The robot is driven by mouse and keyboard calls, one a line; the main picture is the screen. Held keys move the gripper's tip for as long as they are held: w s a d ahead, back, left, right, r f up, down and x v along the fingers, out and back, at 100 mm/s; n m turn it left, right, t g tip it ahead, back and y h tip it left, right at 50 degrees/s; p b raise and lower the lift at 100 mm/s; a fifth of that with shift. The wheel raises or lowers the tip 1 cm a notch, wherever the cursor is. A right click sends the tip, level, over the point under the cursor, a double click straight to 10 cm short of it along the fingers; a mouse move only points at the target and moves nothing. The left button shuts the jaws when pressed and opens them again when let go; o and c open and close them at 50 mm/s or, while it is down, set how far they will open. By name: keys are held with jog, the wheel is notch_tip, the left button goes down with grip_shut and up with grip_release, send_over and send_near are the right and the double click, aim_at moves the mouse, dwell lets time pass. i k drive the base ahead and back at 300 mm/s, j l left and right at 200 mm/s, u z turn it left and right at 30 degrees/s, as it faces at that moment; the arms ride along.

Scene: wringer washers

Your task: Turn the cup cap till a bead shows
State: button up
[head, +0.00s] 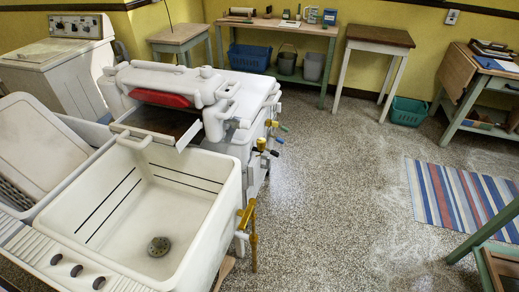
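A white wringer washer stands left of centre, with its wringer head (190,85) above a white tub (160,200). A red bar (161,98) lies across the wringer. A small round white knob (206,71) stands on top of the wringer; I cannot tell whether it is the cup cap. Small yellow, black and green-tipped fittings (271,124) stick out from the washer's right side. A yellow pipe fitting (252,230) is on the tub's right wall. No bead can be made out. My gripper is not in view.
A white lidded washer (60,60) stands at the back left. A workbench (280,27) with small items and a brown-topped table (380,35) line the yellow wall. A striped rug (465,200) lies right. The speckled floor (340,190) between is clear.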

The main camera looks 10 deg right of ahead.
aim_at(261, 142)
jog(key=i+l, duration=0.4)
jog(key=i+l+u, duration=0.15)
jog(key=i+l, duration=0.65)
jog(key=l, duration=0.25)
jog(key=i+l+u, duration=0.1)
jog(key=i+l, duration=0.3)
jog(key=l, duration=0.1)
